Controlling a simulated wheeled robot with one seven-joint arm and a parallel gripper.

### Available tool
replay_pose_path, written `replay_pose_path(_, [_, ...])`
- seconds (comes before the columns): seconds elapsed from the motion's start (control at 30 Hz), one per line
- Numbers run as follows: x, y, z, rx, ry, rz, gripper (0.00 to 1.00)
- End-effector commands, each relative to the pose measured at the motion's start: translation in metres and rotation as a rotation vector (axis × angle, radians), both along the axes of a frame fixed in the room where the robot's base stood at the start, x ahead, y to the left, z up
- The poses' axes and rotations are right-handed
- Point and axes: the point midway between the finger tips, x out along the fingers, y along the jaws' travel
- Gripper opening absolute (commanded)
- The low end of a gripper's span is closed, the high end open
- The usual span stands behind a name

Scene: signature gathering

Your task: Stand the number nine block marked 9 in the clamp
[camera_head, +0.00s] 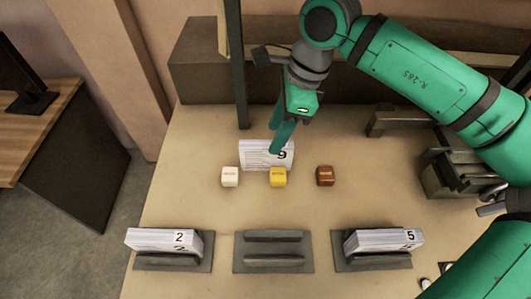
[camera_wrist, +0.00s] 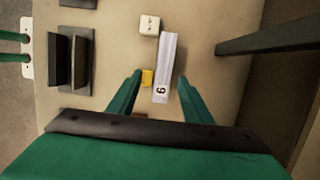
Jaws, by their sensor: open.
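The number nine block (camera_head: 256,156) is a white paper-like stack with a black 9 at its right end. It stands on the table behind a row of small cubes. The middle clamp (camera_head: 273,267), a grey plate with two parallel bars, is empty at the table's front. My gripper (camera_head: 277,147) is open and points down over the 9 end of the block, hiding part of it. In the wrist view the block (camera_wrist: 168,60) runs between my open fingers (camera_wrist: 160,77), its 9 end closest to the palm. I cannot tell whether a finger touches it.
White (camera_head: 230,177), yellow (camera_head: 278,178) and brown (camera_head: 325,176) cubes stand just in front of the block. The left clamp (camera_head: 174,264) holds a block marked 2 (camera_head: 160,240); the right clamp (camera_head: 372,262) holds one marked 5 (camera_head: 380,241). Bare table separates cubes and clamps.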

Motion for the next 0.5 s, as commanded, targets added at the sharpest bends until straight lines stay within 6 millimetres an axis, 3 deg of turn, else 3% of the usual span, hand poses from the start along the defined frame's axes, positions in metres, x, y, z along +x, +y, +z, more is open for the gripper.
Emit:
replay_pose_path(0.27, [0.002,0.009,-0.02,0.002,0.002,0.006,0.45])
replay_pose_path(0.5, [0.006,0.018,-0.051,0.002,0.001,0.007,0.45])
